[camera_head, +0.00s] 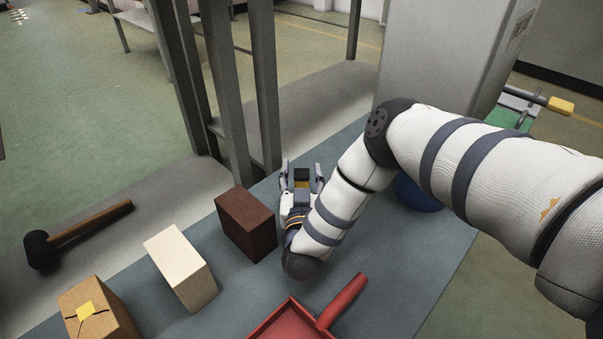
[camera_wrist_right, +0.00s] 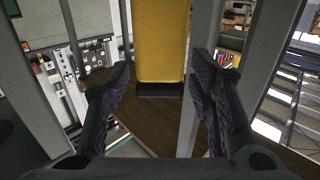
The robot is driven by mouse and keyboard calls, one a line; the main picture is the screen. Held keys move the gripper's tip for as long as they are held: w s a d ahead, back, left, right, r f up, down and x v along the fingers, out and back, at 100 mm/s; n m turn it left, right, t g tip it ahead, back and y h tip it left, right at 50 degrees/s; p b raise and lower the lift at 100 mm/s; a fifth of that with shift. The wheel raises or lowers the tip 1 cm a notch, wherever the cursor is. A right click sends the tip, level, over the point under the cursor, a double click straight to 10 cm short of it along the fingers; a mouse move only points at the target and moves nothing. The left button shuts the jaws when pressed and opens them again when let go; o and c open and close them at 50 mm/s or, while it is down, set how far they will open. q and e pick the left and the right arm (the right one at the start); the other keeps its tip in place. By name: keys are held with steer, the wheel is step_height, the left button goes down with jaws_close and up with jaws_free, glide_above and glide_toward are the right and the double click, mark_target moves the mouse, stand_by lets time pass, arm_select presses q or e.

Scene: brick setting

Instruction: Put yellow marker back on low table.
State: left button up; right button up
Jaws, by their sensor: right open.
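The yellow marker shows in the right wrist view (camera_wrist_right: 161,40) as a yellow block with a dark end, between the two fingers. In the head view only a small yellow patch with a dark end (camera_head: 302,184) shows at the gripper. My right gripper (camera_head: 302,168) is open, its fingers on either side of the marker; in the wrist view a gap shows at the left finger, and contact at the right is unclear. The blue-grey tabletop (camera_head: 385,300) lies below my right arm. I cannot tell whether the marker rests on anything. My left gripper is not in view.
On the tabletop stand a dark brown brick (camera_head: 245,223) left of the gripper, a cream brick (camera_head: 180,268) and a tan box (camera_head: 98,310). A red dustpan (camera_head: 290,322) lies in front. Grey posts (camera_head: 265,90) rise behind. A mallet (camera_head: 85,228) lies at left.

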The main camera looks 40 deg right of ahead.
steer(key=p+v, duration=0.2)
steer(key=v, duration=0.2)
steer(key=p+v, duration=0.2)
steer(key=v, duration=0.2)
steer(key=p+v, duration=0.2)
steer(key=v, duration=0.2)
steer(key=shift+r+p, duration=0.25)
steer(key=shift+p, duration=0.1)
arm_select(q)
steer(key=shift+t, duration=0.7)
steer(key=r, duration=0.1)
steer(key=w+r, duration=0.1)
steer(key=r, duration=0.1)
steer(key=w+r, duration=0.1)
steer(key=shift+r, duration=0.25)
arm_select(e)
steer(key=shift+f, duration=0.15)
